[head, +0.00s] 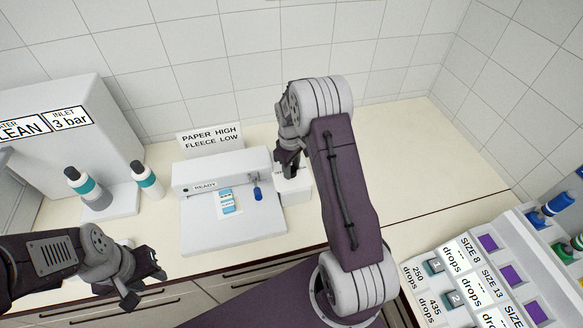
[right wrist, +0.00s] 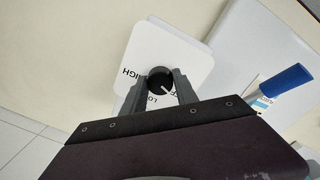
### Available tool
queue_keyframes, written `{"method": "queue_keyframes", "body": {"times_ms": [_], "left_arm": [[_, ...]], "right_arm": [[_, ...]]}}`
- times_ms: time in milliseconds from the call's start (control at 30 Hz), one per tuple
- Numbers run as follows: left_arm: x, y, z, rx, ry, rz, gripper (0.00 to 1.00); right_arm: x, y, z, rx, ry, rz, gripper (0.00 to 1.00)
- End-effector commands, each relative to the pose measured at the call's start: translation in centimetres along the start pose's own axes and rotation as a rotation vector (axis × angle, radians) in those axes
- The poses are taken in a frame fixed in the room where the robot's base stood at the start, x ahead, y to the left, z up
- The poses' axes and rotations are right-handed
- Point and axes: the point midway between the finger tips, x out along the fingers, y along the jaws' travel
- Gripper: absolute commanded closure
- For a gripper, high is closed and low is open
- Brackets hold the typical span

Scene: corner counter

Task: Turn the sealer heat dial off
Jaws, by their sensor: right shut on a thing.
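The heat sealer (head: 235,225) is a white machine on the counter with a READY label and a blue-handled lever. The dial is a black round knob (right wrist: 160,79) on a white plate (right wrist: 141,48) marked HIGH, LO and FF, the rest of the lettering being covered. Its white pointer line aims to the lower right in the right wrist view, between the LO and FF letters. My right gripper (right wrist: 160,84) is shut on the knob, a finger on each side. In the head view my right gripper (head: 290,168) hides the dial. My left gripper (head: 145,287) is open and empty at the counter's front.
A sign (head: 210,138) reading PAPER HIGH FLEECE LOW stands behind the sealer. Two teal-banded bottles (head: 147,181) stand left, by a large grey unit (head: 70,130). A tray rack (head: 470,270) with purple-marked compartments is at lower right. The counter's back right is clear.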

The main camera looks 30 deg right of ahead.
Motion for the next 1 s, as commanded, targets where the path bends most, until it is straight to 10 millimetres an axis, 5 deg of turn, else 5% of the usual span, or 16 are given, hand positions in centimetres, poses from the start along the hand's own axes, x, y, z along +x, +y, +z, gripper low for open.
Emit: {"method": "queue_keyframes", "body": {"times_ms": [300, 333, 400, 733, 1000], "left_arm": [[0.0, 0.0, 0.0, 0.000, 0.000, 0.000, 0.64], [0.0, 0.0, 0.0, 0.000, 0.000, 0.000, 0.64], [0.0, 0.0, 0.0, 0.000, 0.000, 0.000, 0.64], [0.1, 0.0, 0.0, 0.000, 0.000, 0.000, 0.64], [1.2, 0.0, 0.1, 0.000, 0.000, 0.000, 0.64]], "right_arm": [[-0.1, 0.1, -0.1, -0.003, 0.004, 0.005, 1.00], [-0.1, 0.1, -0.1, -0.003, 0.005, 0.005, 0.57], [-0.1, 0.1, -0.1, -0.003, 0.004, 0.004, 0.43], [-0.4, 0.1, -0.1, -0.002, 0.003, 0.003, 0.43], [-5.9, 0.1, -0.2, -0.002, 0.006, 0.006, 0.43]]}}
